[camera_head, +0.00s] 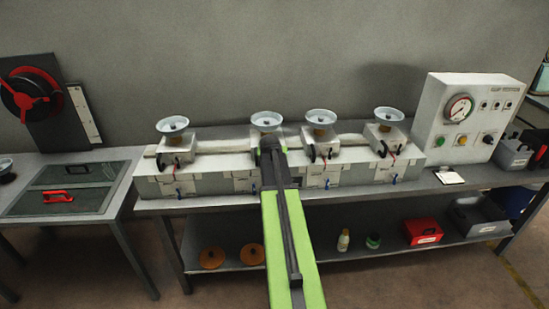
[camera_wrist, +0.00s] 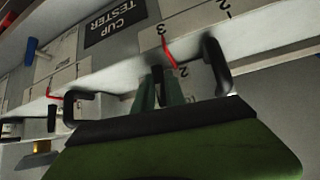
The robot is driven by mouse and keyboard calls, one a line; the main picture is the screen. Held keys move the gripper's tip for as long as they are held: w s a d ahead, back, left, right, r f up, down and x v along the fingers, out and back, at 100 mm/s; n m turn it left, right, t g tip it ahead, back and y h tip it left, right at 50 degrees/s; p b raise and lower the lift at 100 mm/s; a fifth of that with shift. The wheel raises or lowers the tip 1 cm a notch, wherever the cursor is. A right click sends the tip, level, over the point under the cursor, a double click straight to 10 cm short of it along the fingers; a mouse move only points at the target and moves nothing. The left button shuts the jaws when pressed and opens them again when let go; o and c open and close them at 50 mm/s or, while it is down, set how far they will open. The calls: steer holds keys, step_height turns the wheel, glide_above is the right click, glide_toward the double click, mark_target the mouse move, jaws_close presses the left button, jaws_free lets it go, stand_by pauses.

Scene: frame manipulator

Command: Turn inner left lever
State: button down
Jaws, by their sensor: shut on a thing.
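My gripper (camera_head: 272,150) reaches the second of the cup tester units from the left in the head view and covers its front. The inner left lever is hidden there behind the gripper. In the wrist view, my gripper's fingers (camera_wrist: 163,90) are close together, shut on a dark piece of the inner left lever. The grip itself is partly hidden. The red pointer (camera_wrist: 168,52) is just beyond the fingertips by the marks 2 and 3. A bent black handle (camera_wrist: 216,66) stands to the right of the fingers.
Another bent black lever (camera_wrist: 70,108) with a red pointer is at left in the wrist view. In the head view, similar units stand on either side along the bench (camera_head: 400,194). A control box (camera_head: 470,120) with a gauge stands at right. The lower shelf holds several things.

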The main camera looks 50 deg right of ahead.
stand_by(0.3)
steer(key=c, duration=1.4)
jaws_free()
steer(key=p+v, duration=0.6)
steer(key=v, duration=0.2)
steer(key=p+v, duration=0.6)
steer(key=v, duration=0.3)
steer(key=shift+w+a, duration=0.1)
steer(key=shift+a, duration=0.25)
